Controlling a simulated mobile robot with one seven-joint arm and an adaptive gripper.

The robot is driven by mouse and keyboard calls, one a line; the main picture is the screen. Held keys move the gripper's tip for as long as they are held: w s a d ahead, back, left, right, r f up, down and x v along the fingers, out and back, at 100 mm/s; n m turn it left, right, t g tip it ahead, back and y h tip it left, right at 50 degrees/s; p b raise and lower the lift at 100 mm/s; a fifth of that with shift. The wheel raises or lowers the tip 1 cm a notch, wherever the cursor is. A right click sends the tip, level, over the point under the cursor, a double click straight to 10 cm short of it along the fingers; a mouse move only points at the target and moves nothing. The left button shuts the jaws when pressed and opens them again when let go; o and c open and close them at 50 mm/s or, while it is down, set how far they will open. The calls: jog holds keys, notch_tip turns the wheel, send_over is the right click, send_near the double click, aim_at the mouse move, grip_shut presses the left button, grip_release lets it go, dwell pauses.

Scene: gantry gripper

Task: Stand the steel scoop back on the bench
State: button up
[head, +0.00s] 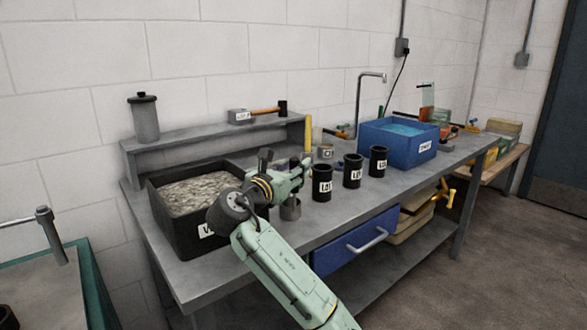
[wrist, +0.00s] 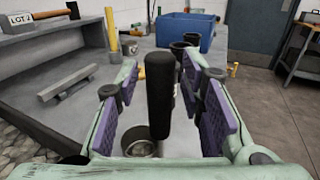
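The steel scoop stands on the bench (head: 346,200), with its metal cup (head: 290,210) just below my gripper. In the wrist view its black handle (wrist: 160,95) rises upright, and the cup (wrist: 138,148) shows low, partly behind my gripper. My gripper (wrist: 164,100) is open around the handle. Its purple finger pads are on either side, with thin gaps visible between handle and pads. In the head view my gripper (head: 287,184) hides part of the scoop. Whether the cup's base rests fully on the bench is hard to see.
A black bin of grey gravel (head: 160,236) stands left of my gripper. Several black labelled cups (head: 322,182) stand close on the right, with a blue tub of water (head: 399,143) beyond. A raised shelf (head: 215,133) with a hammer runs behind. Bare bench lies in front of the cups.

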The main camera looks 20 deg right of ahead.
jog(key=shift+r, duration=0.15)
jog(key=b+v, duration=0.3)
jog(key=v, duration=0.9)
